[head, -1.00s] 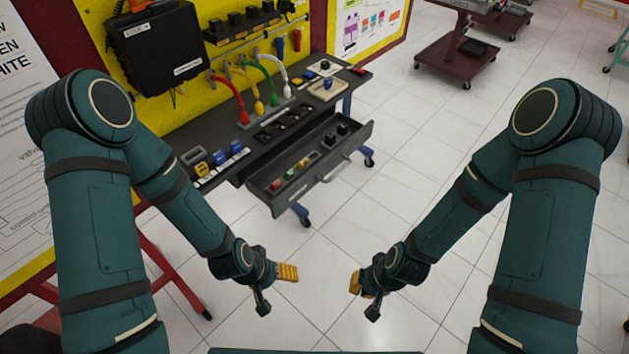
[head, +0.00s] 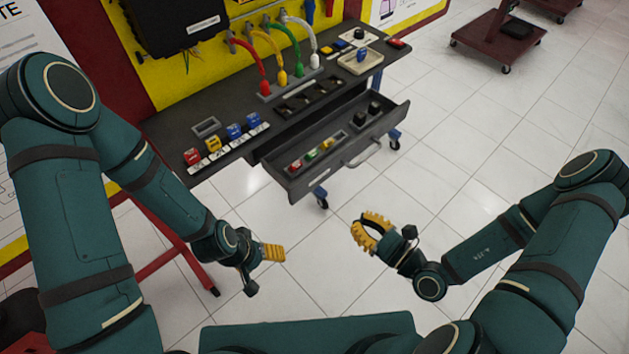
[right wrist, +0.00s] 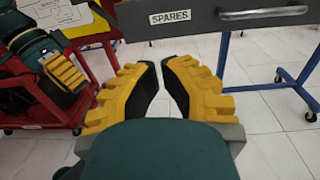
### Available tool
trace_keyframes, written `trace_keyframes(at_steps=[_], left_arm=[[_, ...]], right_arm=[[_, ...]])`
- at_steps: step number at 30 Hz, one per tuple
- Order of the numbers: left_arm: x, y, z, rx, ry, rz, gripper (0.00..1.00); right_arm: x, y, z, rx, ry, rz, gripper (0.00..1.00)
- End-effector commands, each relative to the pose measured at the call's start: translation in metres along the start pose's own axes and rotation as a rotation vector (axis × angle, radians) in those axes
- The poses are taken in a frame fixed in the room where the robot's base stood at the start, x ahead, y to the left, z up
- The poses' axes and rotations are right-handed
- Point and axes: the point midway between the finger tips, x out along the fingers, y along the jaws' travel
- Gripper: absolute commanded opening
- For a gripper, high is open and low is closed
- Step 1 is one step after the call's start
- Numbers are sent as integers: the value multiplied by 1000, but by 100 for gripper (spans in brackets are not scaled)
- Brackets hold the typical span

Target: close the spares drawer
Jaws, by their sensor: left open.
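The spares drawer (head: 340,150) is pulled out from under the dark bench, with coloured parts and black knobs inside. Its front (right wrist: 180,22) fills the top of the right wrist view, with a SPARES label and a bar handle (right wrist: 262,13). The handle also shows in the head view (head: 363,153). My right gripper (head: 362,228) is open and empty, below and in front of the drawer front, apart from it in the head view. It also shows with fingers parted in the right wrist view (right wrist: 161,72). My left gripper (head: 281,254) is open and empty, left of the right one, over the floor.
The bench top (head: 200,130) carries coloured connectors, hoses and a tray (head: 360,62). A red stand (head: 165,243) is beside my left arm. A dark red cart (head: 497,40) stands far back.

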Motion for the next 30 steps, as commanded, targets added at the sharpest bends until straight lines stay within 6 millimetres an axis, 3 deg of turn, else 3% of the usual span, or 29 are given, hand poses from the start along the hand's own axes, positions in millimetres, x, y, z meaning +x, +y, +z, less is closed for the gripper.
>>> trace_keyframes(at_steps=[4,8,21,30], left_arm=[[1,0,0,1,-1,0,70],[3,-1,0,1,0,0,70],[14,-5,-1,1,6,0,70],[20,-8,-2,2,9,0,70]], right_arm=[[2,-10,-2,3,-2,-55,0],[18,-10,-2,2,-4,-52,0],[102,-14,-2,2,-4,-48,0],[135,-16,-2,3,-2,-50,0]])
